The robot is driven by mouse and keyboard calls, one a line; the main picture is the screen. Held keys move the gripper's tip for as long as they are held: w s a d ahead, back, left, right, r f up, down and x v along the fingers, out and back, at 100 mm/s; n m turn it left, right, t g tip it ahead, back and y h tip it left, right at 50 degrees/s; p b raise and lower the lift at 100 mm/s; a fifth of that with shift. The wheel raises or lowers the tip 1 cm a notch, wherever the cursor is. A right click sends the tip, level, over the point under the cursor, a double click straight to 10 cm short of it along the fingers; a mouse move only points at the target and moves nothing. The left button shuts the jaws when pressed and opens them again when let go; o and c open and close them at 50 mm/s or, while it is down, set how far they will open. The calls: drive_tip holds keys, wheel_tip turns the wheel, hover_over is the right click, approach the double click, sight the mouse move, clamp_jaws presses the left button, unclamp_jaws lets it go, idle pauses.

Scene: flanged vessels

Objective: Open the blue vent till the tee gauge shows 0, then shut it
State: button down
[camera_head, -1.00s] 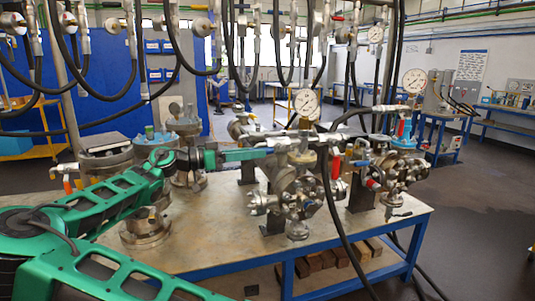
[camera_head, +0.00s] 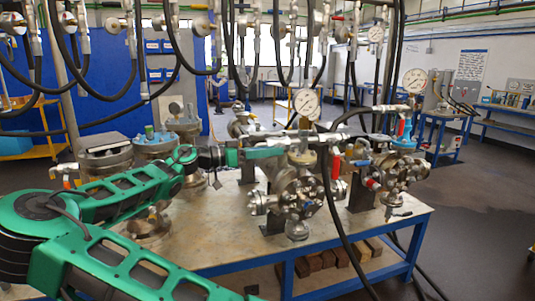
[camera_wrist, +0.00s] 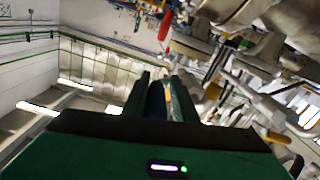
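My gripper (camera_head: 284,152) reaches right from my green arm to the fittings under the left gauge. In the wrist view my gripper (camera_wrist: 165,80) has its two fingers close together, with a narrow dark-blue strip between them. I cannot tell whether that strip is a vent handle or part of a finger. The left gauge (camera_head: 307,103) stands above the tee fittings on the middle flanged vessel (camera_head: 297,193); its reading is too small to make out. A small blue handle (camera_head: 361,163) shows right of that vessel. Which blue part is the vent is unclear.
A second gauge (camera_head: 414,80) stands over blue fittings (camera_head: 404,128) on the right vessel. A red handle (camera_head: 335,168) hangs beside the middle vessel. Black hoses hang across the front. The bench top (camera_head: 225,225) is bare at front left.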

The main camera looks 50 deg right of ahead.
drive_tip(key=shift+s+a, duration=0.1)
drive_tip(key=shift+s, duration=0.1)
drive_tip(key=f+g+h, duration=0.1)
drive_tip(key=h, duration=0.1)
drive_tip(key=f+g+h, duration=0.1)
drive_tip(key=g+h, duration=0.1)
drive_tip(key=h, duration=0.1)
drive_tip(key=d+f+g+h, duration=0.1)
drive_tip(key=g+h, duration=0.1)
drive_tip(key=shift+s, duration=0.4)
drive_tip(key=shift+h, duration=0.3)
idle(0.3)
drive_tip(key=c, duration=1.6)
unclamp_jaws()
drive_tip(key=shift+w, duration=0.1)
